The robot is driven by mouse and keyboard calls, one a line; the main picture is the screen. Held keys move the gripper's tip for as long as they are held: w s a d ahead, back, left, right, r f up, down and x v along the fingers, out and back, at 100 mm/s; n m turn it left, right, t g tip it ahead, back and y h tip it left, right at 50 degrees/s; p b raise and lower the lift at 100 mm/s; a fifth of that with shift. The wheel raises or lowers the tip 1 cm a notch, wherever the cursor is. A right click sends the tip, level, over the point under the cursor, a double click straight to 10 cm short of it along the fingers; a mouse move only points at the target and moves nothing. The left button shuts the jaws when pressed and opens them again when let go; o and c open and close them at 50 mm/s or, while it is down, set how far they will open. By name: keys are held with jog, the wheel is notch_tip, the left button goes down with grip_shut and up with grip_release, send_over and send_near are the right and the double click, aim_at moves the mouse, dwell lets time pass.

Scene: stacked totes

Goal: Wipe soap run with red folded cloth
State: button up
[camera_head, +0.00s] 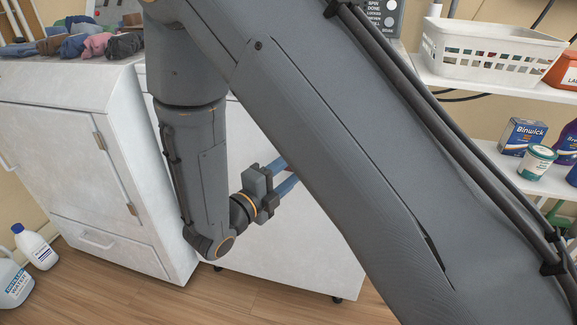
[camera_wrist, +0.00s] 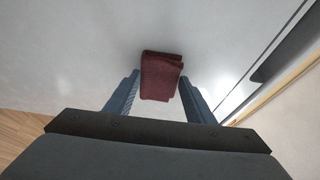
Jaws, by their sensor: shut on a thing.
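The red folded cloth (camera_wrist: 161,75) is dark red and shows in the wrist view between the tips of my gripper (camera_wrist: 159,84). My gripper is shut on it, with one blue-grey finger at each side. Beyond the cloth is a smooth white panel (camera_wrist: 75,50); I cannot tell whether the cloth touches it. In the head view my gripper (camera_head: 285,178) is in front of a white appliance (camera_head: 300,240), its tips partly hidden behind my arm. I cannot make out a soap run in either view.
A white cabinet (camera_head: 60,150) with clothes (camera_head: 95,45) on top stands at the left. Bottles (camera_head: 35,247) stand on the floor beside it. Shelves at the right hold a white basket (camera_head: 490,52), a Binwick box (camera_head: 522,136) and a tub (camera_head: 537,162).

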jog(key=d+p, duration=0.1)
jog(key=s+d+p, duration=0.1)
jog(key=d, duration=0.1)
jog(key=shift+d+r, duration=0.1)
jog(key=shift+d, duration=0.05)
jog(key=shift+s, duration=0.1)
jog(key=shift+p, duration=0.4)
jog(key=w+a+p, duration=0.1)
jog(key=w+a, duration=0.1)
jog(key=a, duration=0.5)
jog(key=shift+w+p, duration=0.35)
jog(key=shift+p, duration=0.05)
jog(key=shift+s+a, duration=0.1)
jog(key=shift+s+a+p, duration=0.35)
jog(key=shift+s+p, duration=0.25)
jog(key=shift+s, duration=0.3)
jog(key=shift+s+a+p, duration=0.3)
jog(key=shift+s+p, duration=0.25)
jog(key=shift+s, duration=0.4)
jog(key=shift+s+a+p, duration=0.35)
jog(key=shift+s+p, duration=0.25)
jog(key=shift+s, duration=0.3)
